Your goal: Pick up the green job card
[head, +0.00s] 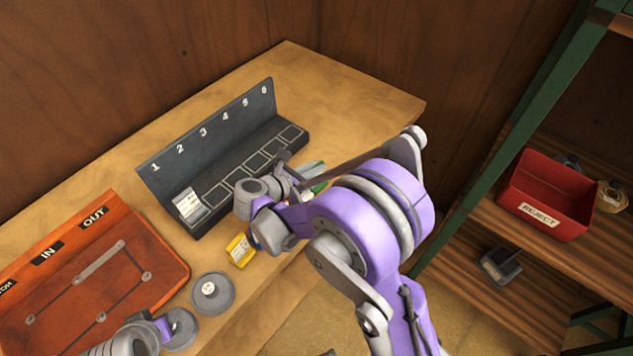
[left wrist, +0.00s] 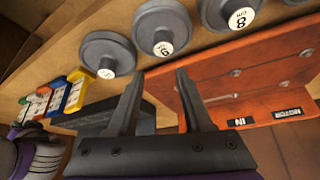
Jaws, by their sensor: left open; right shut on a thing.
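The green job card (head: 318,188) shows as a small green edge beside my right wrist in the head view, in front of the dark numbered rack (head: 207,140). Most of it is hidden by my arm. My right gripper (head: 287,172) is at the card and shut on it; the wrist hides most of the contact. In the left wrist view a green card (left wrist: 27,104) shows at the far left, at the end of a row of coloured cards. My left gripper (left wrist: 158,74) is open and empty, above the bench near the orange board (left wrist: 235,75).
A yellow card (head: 240,250) stands in front of the rack. A white card (head: 188,204) sits in the rack's first slot. Grey round weights (head: 213,293) are beside the orange board. A red REJECT bin (head: 548,196) is on the shelf at right.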

